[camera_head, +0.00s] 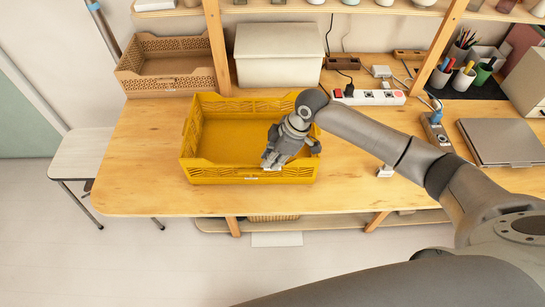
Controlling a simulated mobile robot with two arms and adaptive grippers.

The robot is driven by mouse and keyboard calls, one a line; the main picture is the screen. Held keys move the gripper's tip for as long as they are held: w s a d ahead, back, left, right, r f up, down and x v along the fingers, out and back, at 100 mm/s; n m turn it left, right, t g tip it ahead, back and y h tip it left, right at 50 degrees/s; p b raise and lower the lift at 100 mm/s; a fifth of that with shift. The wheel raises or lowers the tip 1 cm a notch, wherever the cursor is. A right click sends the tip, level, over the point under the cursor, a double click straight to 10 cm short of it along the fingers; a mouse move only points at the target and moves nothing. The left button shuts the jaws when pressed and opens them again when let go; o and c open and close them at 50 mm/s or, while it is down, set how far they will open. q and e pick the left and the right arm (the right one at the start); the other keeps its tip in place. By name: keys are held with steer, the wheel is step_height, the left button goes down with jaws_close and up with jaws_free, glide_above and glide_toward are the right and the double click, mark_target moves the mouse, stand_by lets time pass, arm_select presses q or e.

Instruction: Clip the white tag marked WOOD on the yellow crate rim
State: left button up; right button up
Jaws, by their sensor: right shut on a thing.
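The yellow crate (220,174) stands on the wooden table, open at the top and empty as far as I can see. My right gripper (271,165) reaches in from the right over the crate's front right part, its fingers pointing down at the front rim. It is shut on the white tag (272,168), of which a small pale piece shows at the front rim. I cannot read any marking on it, nor tell whether it touches the rim. The gripper hides part of the crate's inside and right side. My left gripper is not in view.
A brown crate (170,82) and a white lidded box (279,70) stand behind. A power strip (370,97) lies behind my right arm. A closed laptop (501,142) and pen cups (441,77) are at the right. The table (140,165) is clear left of the yellow crate.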

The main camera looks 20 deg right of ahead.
steer(key=shift+f, duration=0.8)
stand_by(1.2)
steer(key=o, duration=0.8)
steer(key=shift+r, duration=0.15)
steer(key=v, duration=1.1)
steer(key=shift+s+d+r, duration=0.1)
steer(key=shift+d+r, duration=0.15)
steer(key=shift+r, duration=0.05)
